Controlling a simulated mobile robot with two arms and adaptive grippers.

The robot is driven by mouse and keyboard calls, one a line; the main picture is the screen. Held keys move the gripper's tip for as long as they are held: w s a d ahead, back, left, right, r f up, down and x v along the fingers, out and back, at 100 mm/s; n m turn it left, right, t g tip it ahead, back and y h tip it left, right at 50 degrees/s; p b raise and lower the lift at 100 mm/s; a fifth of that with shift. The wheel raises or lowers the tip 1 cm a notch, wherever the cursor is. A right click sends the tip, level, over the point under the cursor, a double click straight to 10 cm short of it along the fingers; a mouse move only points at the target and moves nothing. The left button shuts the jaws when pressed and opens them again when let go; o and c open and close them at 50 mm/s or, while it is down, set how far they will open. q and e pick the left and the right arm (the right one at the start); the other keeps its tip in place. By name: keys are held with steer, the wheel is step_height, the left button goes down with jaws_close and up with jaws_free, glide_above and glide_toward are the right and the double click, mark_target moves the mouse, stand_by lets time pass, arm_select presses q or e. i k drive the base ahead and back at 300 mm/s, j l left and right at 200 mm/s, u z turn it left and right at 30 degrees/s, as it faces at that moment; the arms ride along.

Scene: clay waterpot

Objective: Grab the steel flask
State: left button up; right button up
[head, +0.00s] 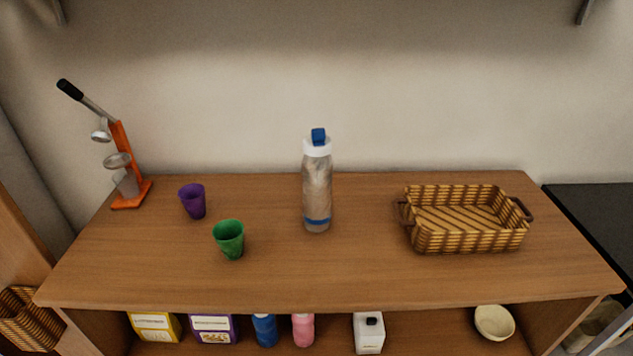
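A steel-grey flask (317,185) stands upright near the middle of the wooden table top (330,275). It has a white collar, a blue cap and a blue band near its base. Nothing touches it, and it is fully visible. Neither of my grippers shows in the head view.
Left of the flask stand a green cup (229,239), a purple cup (193,201) and an orange juicer press (125,165). A wicker basket (465,240) with handles sits at the right. The table front is clear. Boxes, bottles and a bowl (494,322) occupy the shelf below.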

mark_target(318, 161)
steer(key=j+z, duration=1.1)
steer(key=k+j, duration=0.05)
steer(key=j, duration=0.05)
